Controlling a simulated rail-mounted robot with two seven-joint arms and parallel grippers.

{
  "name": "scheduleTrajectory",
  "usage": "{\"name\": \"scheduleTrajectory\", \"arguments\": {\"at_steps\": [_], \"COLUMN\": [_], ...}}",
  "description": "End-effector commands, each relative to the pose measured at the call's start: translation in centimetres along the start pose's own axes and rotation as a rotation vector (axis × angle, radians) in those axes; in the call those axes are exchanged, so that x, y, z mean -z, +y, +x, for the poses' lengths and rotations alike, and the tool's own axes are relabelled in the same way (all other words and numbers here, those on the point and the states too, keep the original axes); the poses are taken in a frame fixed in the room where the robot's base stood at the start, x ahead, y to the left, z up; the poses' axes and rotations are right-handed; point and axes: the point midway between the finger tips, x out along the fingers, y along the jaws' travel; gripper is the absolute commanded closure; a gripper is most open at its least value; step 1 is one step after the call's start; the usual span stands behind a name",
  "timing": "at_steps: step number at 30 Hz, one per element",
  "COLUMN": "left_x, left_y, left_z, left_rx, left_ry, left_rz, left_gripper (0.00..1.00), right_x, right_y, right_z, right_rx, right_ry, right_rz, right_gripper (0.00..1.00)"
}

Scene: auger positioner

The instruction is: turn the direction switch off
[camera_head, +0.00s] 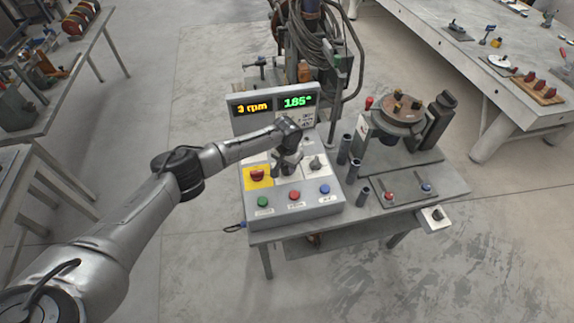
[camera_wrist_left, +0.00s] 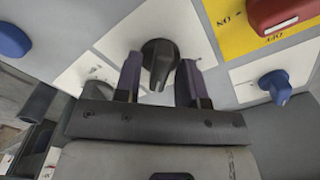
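A black rotary knob (camera_wrist_left: 158,62) on a white plate sits between the two fingers of my left gripper (camera_wrist_left: 160,85) in the left wrist view. The fingers stand apart, one on each side of the knob, with small gaps visible. I cannot read a label that names this knob as the direction switch. In the head view my left gripper (camera_head: 286,166) is low over the middle of the control panel (camera_head: 232,113) and hides the plate under it. My right gripper is not in view.
A red switch (camera_head: 257,174) on a yellow plate is left of the gripper. Another knob (camera_head: 316,163) is to its right. Green (camera_head: 263,202), red (camera_head: 294,195) and blue (camera_head: 325,189) buttons line the front. A round turntable (camera_head: 398,108) stands on the right.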

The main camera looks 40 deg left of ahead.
Motion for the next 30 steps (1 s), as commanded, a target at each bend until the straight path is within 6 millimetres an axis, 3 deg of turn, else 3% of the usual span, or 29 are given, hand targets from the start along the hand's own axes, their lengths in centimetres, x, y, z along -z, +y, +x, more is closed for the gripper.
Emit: {"name": "scheduleTrajectory", "arguments": {"at_steps": [11,20,30], "left_x": [0.0,0.0,-0.2], "left_y": [0.0,0.0,0.1], "left_z": [0.0,-0.2,-0.5], "left_rx": [0.0,0.0,-0.001], "left_ry": [0.0,-0.001,-0.006], "left_rz": [0.0,-0.024,-0.245], "left_gripper": [1.0,1.0,1.0], "right_x": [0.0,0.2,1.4], "right_y": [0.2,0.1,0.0], "right_z": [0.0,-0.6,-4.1], "right_rx": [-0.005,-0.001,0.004], "right_ry": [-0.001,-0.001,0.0], "right_rz": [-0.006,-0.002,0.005], "right_gripper": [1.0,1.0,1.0]}}
